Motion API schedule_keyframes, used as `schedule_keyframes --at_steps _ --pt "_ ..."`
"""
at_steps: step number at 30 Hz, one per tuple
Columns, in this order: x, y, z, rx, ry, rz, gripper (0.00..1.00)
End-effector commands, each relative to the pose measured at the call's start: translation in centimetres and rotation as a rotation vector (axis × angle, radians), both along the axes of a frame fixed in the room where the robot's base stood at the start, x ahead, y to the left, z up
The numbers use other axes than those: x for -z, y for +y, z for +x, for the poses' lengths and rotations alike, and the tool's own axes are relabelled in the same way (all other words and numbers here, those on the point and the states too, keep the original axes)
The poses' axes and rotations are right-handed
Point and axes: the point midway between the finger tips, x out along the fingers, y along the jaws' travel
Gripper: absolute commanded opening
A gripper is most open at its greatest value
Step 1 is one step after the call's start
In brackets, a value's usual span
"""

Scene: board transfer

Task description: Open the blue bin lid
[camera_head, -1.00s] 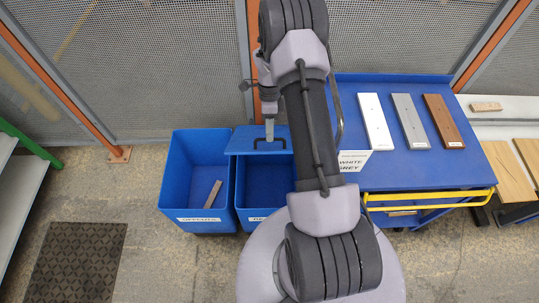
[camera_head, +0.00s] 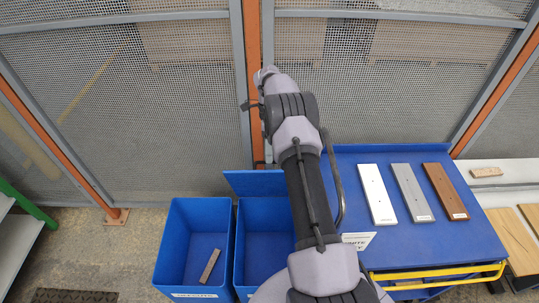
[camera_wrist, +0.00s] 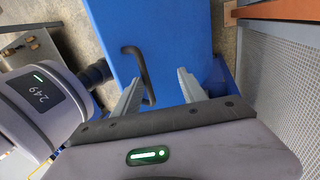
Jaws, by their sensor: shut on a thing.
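The blue bin lid (camera_head: 252,184) stands raised at the back edge of the right-hand blue bin (camera_head: 262,232), in the head view. The bin's inside shows, partly hidden by my arm. In the wrist view the lid (camera_wrist: 155,30) is a flat blue panel with a black bar handle (camera_wrist: 138,60). My gripper (camera_wrist: 160,88) is at the handle, its fingers on either side of the bar's lower end, shut on it. In the head view my gripper's fingers are hidden behind the raised lid.
A left-hand blue bin (camera_head: 172,250) stands open with a small wooden piece (camera_head: 210,266) inside. On the right, a blue table (camera_head: 350,165) holds white, grey and brown boards. A mesh fence (camera_head: 150,100) with an orange post (camera_head: 252,60) stands close behind the bins.

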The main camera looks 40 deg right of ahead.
Motion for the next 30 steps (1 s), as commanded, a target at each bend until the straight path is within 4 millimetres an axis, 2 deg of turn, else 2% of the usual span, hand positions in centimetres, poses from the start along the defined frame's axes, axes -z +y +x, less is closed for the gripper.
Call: schedule_keyframes --at_steps 1,10,11,12,15,17,22,30 --pt "1.47 -0.13 -0.33 -0.009 0.009 -0.002 0.0" --pt "1.55 -0.06 -0.38 -0.008 0.011 -0.001 0.0" --pt "1.56 -0.06 -0.38 -0.008 0.011 -0.001 0.45" --pt "1.57 -0.05 -0.38 -0.009 0.011 -0.001 0.46" --pt "1.52 -0.07 -0.36 -0.009 0.011 -0.001 0.66" --pt "1.48 -0.07 -0.35 -0.009 0.01 -0.001 0.68" --pt "1.37 -0.09 -0.32 -0.01 0.01 -0.002 0.56" --pt "1.33 -0.09 -0.3 -0.011 0.009 -0.002 0.57"
